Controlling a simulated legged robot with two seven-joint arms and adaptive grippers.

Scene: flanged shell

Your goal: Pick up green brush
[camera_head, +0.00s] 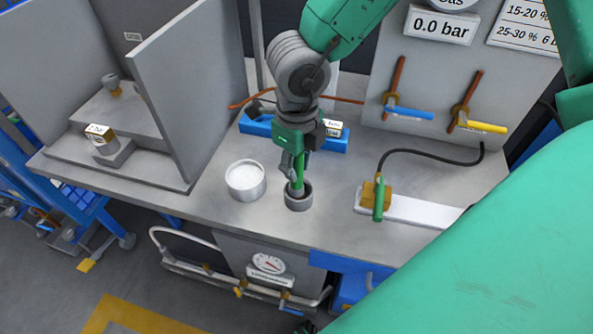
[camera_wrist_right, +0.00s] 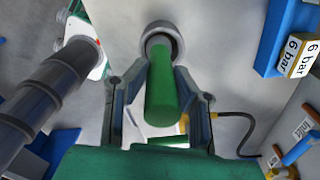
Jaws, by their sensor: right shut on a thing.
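The green brush (camera_head: 299,170) shows as a green handle standing upright in a small grey round cup (camera_head: 299,201) near the front edge of the bench. In the right wrist view the thick green handle (camera_wrist_right: 161,92) points toward the camera, its far end inside the cup (camera_wrist_right: 168,30). My right gripper (camera_head: 294,165) is over the cup, shut on the handle, with one finger on each side (camera_wrist_right: 159,85). The brush's lower end is hidden in the cup. My left gripper is not in view.
A white-filled round pot (camera_head: 245,181) stands just left of the cup. A blue block (camera_head: 258,128) lies behind the gripper. At the right is a brass valve with a green handle (camera_head: 379,198) and black hose. A grey partition (camera_head: 190,95) stands left.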

